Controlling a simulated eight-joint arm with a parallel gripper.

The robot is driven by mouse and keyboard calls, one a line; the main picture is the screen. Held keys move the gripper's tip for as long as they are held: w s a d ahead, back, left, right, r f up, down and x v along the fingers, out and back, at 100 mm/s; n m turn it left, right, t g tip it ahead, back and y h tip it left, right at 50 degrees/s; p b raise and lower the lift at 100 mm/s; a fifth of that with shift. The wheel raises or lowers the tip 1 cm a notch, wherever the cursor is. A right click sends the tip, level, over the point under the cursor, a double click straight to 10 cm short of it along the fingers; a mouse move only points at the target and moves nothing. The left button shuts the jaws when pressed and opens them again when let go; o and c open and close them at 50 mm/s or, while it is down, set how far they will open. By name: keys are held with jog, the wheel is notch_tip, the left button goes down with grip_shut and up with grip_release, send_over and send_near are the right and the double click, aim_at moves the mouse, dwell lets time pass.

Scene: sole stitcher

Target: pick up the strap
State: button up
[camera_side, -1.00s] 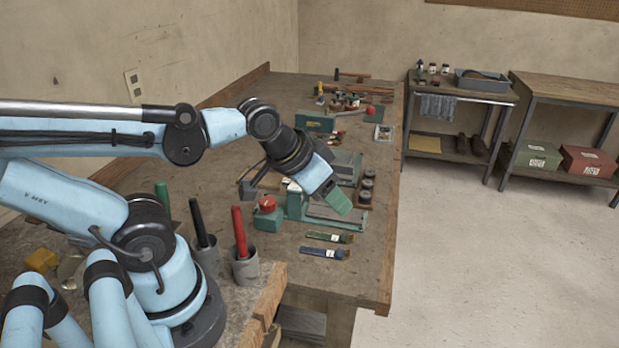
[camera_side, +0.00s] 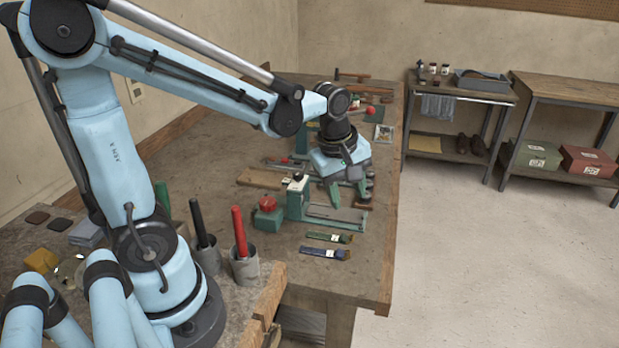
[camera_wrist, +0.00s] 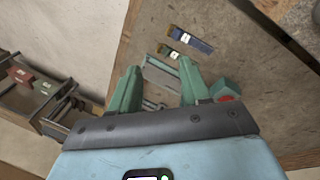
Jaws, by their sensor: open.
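I cannot pick out the strap for certain. Two flat banded pieces, one green (camera_side: 325,237) and one blue (camera_side: 322,252), lie side by side on the near right of the bench. They also show in the wrist view, the green one (camera_wrist: 170,52) nearer my fingers and the blue one (camera_wrist: 195,41) beyond. My gripper (camera_side: 347,192) points down, open, over the bench just behind the green machine (camera_side: 296,203) with its grey bed. In the wrist view nothing is held between my green fingers (camera_wrist: 158,75). The bench surface right under the fingertips is partly hidden.
A green block with a red knob (camera_side: 267,211) stands left of the machine. A wooden board (camera_side: 262,179) lies behind it. Cups with a black (camera_side: 197,218) and a red handle (camera_side: 239,232) stand in front. The bench's right edge is close to my gripper.

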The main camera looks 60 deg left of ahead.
jog(key=w+a+f+n+g, duration=0.25)
jog(key=f+n, duration=0.35)
jog(key=n, duration=0.5)
send_over(343, 252)
jog(key=f, duration=0.7)
jog(key=shift+w+d+f, duration=0.1)
jog(key=shift+w+f, duration=0.1)
jog(key=shift+w, duration=0.1)
jog(key=shift+s+f, duration=0.15)
jog(key=shift+f, duration=1.25)
jog(key=shift+s+f, duration=0.15)
jog(key=shift+f, duration=1.25)
jog(key=c, duration=0.8)
jog(key=shift+r, duration=0.15)
